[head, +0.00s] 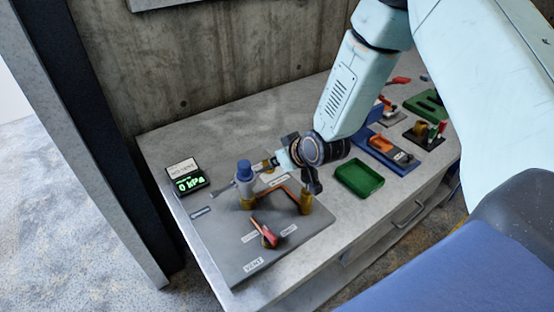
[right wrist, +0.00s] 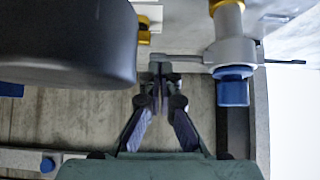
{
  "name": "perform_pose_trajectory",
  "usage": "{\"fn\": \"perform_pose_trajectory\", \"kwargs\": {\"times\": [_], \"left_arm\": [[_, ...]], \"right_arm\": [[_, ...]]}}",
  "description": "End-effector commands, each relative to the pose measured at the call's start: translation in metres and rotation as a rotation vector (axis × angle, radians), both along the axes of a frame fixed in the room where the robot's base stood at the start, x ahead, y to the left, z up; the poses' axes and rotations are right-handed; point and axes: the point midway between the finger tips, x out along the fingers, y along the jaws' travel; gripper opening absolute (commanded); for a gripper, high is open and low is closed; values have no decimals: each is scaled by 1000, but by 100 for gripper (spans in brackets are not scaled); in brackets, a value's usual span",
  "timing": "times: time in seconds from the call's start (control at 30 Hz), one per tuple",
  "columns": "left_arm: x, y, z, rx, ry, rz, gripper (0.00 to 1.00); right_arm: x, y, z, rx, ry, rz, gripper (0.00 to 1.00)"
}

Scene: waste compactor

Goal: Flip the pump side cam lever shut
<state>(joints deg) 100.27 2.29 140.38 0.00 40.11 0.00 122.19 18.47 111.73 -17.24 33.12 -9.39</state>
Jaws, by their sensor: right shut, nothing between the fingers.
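A grey coupling with a blue cap (head: 244,172) stands upright on the grey panel (head: 225,255); it also shows in the right wrist view (right wrist: 233,60). Thin grey cam levers stick out from both sides, one (right wrist: 187,58) toward my fingers and one (right wrist: 284,62) away. Which is the pump side one I cannot tell. My right gripper (head: 270,163) is beside the coupling, shut and empty. In the right wrist view its fingertips (right wrist: 160,70) are at the end of the near lever; whether they touch it is unclear. My left gripper is out of view.
A gauge display (head: 188,183) reading 0 kPa stands at the panel's back left. A red-handled valve (head: 265,233) and brass fittings sit on the panel. A green tray (head: 359,178) and a blue tray with parts lie right of it. A concrete wall closes the back.

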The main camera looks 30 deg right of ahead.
Motion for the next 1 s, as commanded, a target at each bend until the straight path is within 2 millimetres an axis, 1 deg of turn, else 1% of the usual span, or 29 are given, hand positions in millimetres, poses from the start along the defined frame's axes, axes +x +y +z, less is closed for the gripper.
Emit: {"fn": "perform_pose_trajectory", "kwargs": {"times": [0.1, 0.17, 0.53, 0.9, 1.0], "left_arm": [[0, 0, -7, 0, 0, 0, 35], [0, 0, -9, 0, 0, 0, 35], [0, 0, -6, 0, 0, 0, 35], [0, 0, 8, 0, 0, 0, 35], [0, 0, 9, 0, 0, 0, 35]], "right_arm": [[0, -5, -13, 0, 2, -1, 0], [0, -6, -16, 0, 2, -1, 0], [1, -6, -13, 1, 1, -1, 0], [0, -6, 2, 1, 1, -1, 0], [0, -6, 3, 1, 1, -1, 0]]}}
